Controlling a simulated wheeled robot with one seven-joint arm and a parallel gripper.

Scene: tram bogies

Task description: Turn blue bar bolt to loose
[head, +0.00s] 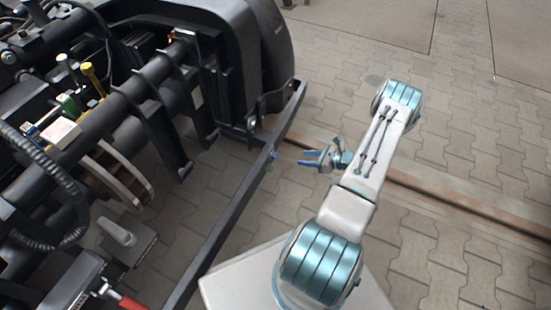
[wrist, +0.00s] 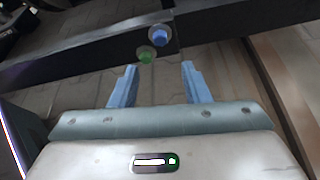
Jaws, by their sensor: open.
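The blue bar bolt (wrist: 159,35) sits on the side of a dark metal bar (wrist: 90,55), ahead of my gripper in the wrist view. In the head view the blue bolt (head: 275,155) is a small spot on the long dark bar (head: 238,206). A green bolt (wrist: 146,55) sits just below and left of it. My gripper (wrist: 155,84) is open and empty, its two blue fingers pointing toward the bolts with a gap between. In the head view my gripper (head: 308,158) is just right of the bar, apart from the bolt.
The black bogie frame (head: 130,100) with pipes and brackets fills the left of the head view. A rail (head: 440,195) runs across the paving on the right. The paved floor (head: 350,50) behind my arm is clear.

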